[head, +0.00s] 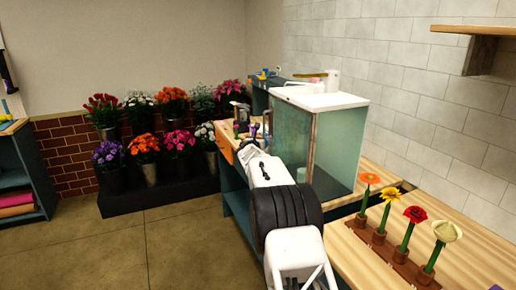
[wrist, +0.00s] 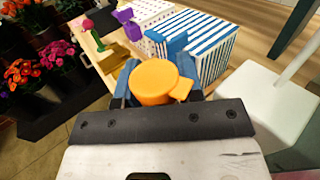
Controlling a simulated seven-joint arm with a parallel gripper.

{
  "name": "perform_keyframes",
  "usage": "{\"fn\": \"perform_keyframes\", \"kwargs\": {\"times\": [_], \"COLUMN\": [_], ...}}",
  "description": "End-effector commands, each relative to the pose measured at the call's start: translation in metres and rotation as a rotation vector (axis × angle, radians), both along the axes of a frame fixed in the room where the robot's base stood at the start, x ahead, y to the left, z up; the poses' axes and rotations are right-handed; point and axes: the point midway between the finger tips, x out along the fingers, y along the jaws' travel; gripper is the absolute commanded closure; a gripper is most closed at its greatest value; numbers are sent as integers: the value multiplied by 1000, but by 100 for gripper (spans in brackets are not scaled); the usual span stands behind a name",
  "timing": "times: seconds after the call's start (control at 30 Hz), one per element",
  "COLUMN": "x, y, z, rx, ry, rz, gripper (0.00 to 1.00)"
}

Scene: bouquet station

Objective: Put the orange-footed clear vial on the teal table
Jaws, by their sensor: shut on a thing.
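In the wrist view, my gripper (wrist: 160,82) is shut on an orange round piece with a small side tab, which I take for the foot of the orange-footed clear vial (wrist: 154,82). Its clear part is hidden or cannot be made out. In the head view, my gripper (head: 250,146) is small at the far end of my arm, beside the wooden-topped counter with teal sides (head: 237,203); the held piece is not clear there. Another teal-sided table with a dark top (head: 262,97) stands farther back. I cannot tell which is the teal table.
A glass-sided cabinet with a white top (head: 335,150) stands right of my arm. Potted flowers (head: 145,146) stand at left. A flower rack (head: 385,245) is at front right.

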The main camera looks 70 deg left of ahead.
Motion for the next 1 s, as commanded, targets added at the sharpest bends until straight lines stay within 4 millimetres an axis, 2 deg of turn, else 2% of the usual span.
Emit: {"fn": "perform_keyframes", "kwargs": {"times": [0.4, 0.93, 0.97, 1.0], "x": [0, 0, 0, 0], "y": [0, 0, 0, 0], "z": [-34, -42, -43, -43], "rx": [0, 1, 0, 0], "ry": [-1, 0, 0, 0], "rz": [0, 0, 0, 0], "gripper": [100, 100, 63, 57]}}
